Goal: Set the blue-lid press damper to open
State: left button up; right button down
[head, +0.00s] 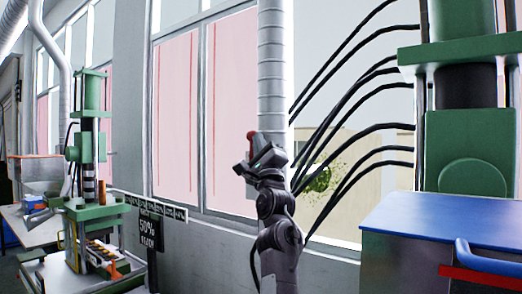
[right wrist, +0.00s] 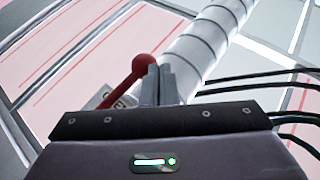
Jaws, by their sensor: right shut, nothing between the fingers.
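The damper's red lever with a ball knob (right wrist: 143,62) shows in the right wrist view, tilted, its shaft running down and left from the knob. A pale plate with dark, partly hidden lettering (right wrist: 112,98) is at its lower end. My left gripper is out of view.
The blue lid (head: 440,222) with a blue handle is at the lower right, before a large green press (head: 465,170). Several black hoses (head: 350,95) curve between duct and press. A smaller green press (head: 92,150) stands at the left. Windows (head: 180,120) lie behind.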

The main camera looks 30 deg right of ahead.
jog(key=shift+w+r, duration=0.15)
jog(key=shift+w, duration=0.1)
jog(key=shift+a, duration=0.1)
jog(key=shift+w, duration=0.1)
dwell(0.5)
